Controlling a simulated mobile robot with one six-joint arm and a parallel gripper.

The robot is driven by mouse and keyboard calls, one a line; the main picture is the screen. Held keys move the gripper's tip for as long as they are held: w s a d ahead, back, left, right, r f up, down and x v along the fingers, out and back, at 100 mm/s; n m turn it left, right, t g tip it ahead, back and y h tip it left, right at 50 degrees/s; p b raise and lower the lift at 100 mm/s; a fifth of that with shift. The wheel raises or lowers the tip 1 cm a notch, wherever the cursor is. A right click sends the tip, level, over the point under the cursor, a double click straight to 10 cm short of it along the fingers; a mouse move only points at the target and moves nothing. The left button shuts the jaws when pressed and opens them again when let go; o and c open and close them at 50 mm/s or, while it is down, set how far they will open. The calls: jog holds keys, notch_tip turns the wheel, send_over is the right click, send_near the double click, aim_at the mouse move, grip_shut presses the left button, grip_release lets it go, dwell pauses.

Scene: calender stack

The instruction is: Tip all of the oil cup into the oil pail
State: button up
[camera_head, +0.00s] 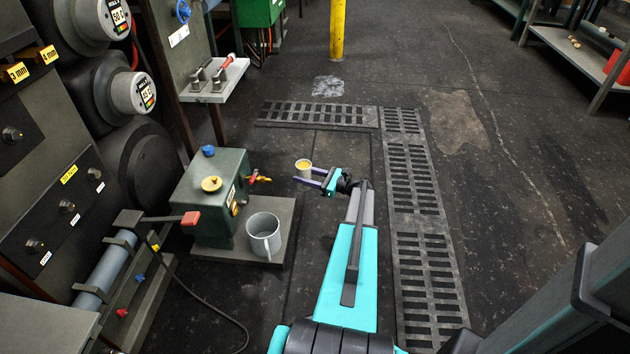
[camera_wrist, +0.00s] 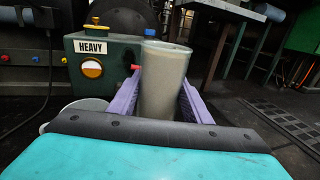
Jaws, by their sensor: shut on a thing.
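The oil cup (camera_head: 303,164) is a small pale grey cup with yellow oil showing inside its rim. My gripper (camera_head: 306,175) is shut on it, with one purple finger on each side. The cup is held upright; it also shows in the wrist view (camera_wrist: 164,80), where its contents are hidden. The oil pail (camera_head: 265,228) is a larger grey open pail with a side handle. It stands on a dark slab, in front of and left of the held cup. In the wrist view a part of the pail's rim (camera_wrist: 78,110) shows at lower left, behind my gripper.
The calender machine (camera_head: 60,190) fills the left side. Floor grating (camera_head: 415,190) and open floor lie right.

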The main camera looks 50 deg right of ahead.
jog(key=w+a+r+n+g+y, duration=0.15)
jog(key=w+a+r, duration=0.25)
jog(key=a+r, duration=0.45)
jog(key=w+a+r+n+g+y, duration=0.15)
jog(key=w+a+r, duration=0.35)
jog(key=a, duration=0.7)
jog(key=w+a+r+n+y, duration=0.1)
jog(key=w+a+r+y, duration=0.15)
jog(key=a+r, duration=0.7)
jog(key=a+r+n+g+y+b, duration=0.2)
jog(key=a+r+y, duration=0.15)
jog(key=a, duration=1.25)
jog(key=s+a+g+b, duration=0.1)
jog(key=s+a+b, duration=0.1)
jog(key=a+b, duration=0.2)
jog(key=s+a+f+n+b, duration=0.1)
jog(key=s+a+b, duration=0.2)
jog(key=a, duration=0.6)
jog(key=shift+a+n+g+y+b, duration=0.2)
jog(key=shift+n+g+y+b, duration=0.1)
jog(key=shift+g+b, duration=0.15)
jog(key=shift+s, duration=0.2)
